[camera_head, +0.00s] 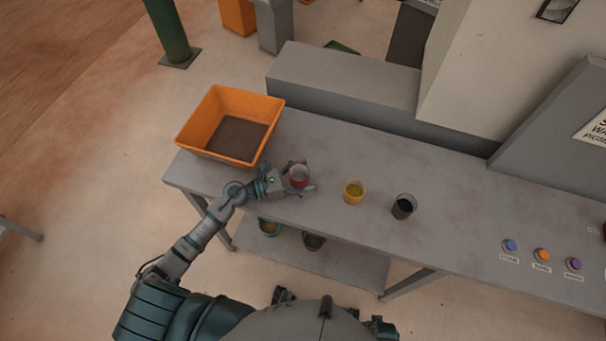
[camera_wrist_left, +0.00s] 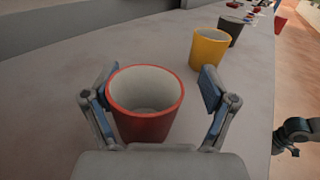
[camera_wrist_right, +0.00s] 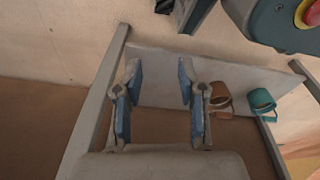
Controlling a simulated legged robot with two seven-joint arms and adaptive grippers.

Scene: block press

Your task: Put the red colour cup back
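The red cup (camera_head: 299,180) stands upright on the grey table, just right of the orange bin. My left gripper (camera_head: 303,176) is at the cup, with one finger on each side. In the left wrist view, the red cup (camera_wrist_left: 145,125) sits between the open fingers (camera_wrist_left: 155,88). The left finger is close against its side, and a clear gap shows at the right finger. My right gripper (camera_wrist_right: 160,82) is open and empty in the right wrist view, with the lower shelf in its view.
A yellow cup (camera_head: 354,192) and a dark cup (camera_head: 404,206) stand to the right on the table (camera_head: 450,205). The orange bin (camera_head: 207,125) is at the left end. A teal cup (camera_head: 269,227) and a brown cup (camera_head: 313,241) are on the lower shelf. Coloured buttons (camera_head: 542,255) are far right.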

